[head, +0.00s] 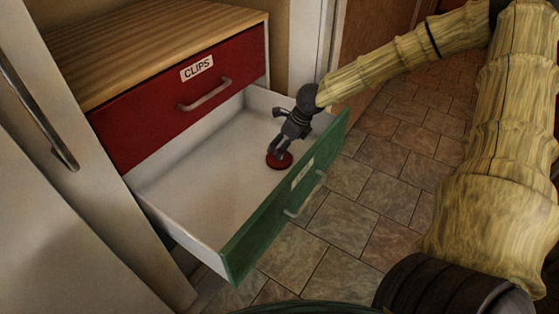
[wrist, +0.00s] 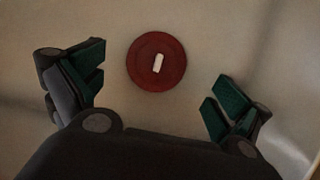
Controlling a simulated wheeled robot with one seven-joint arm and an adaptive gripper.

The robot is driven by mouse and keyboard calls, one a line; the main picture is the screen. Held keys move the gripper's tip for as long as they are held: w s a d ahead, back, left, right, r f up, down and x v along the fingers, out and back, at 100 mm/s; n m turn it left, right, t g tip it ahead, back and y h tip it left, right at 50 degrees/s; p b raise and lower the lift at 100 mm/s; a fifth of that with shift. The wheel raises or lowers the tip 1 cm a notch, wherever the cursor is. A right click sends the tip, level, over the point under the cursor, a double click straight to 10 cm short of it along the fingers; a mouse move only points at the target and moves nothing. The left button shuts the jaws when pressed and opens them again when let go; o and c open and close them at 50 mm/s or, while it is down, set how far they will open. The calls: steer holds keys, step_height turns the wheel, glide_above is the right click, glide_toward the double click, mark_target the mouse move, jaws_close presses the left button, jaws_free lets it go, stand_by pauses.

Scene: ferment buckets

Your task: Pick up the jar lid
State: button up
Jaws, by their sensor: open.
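The jar lid is a dark red disc with a small pale mark or knob at its centre. It lies on the floor of the open green-fronted drawer in the head view (head: 279,160). It also shows in the wrist view (wrist: 157,62), lying between and slightly beyond the fingers. My gripper (head: 280,148) reaches down into the drawer just above the lid. In the wrist view my gripper (wrist: 158,88) is open, with its green-padded fingers wide apart and nothing between them. The fingers partly cover the lid in the head view.
The open drawer (head: 190,195) has pale walls and is otherwise empty where it shows. Its green front (head: 275,218) has a handle and a label. A shut red drawer (head: 150,115) labelled CLIPS sits above it, under a wooden top (head: 150,45). Tiled floor (head: 345,205) lies to the right.

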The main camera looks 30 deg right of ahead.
mark_target(286, 161)
steer(key=shift+b+x, duration=1.3)
steer(key=shift+x, duration=1.9)
steer(key=shift+s, duration=0.15)
steer(key=c, duration=0.7)
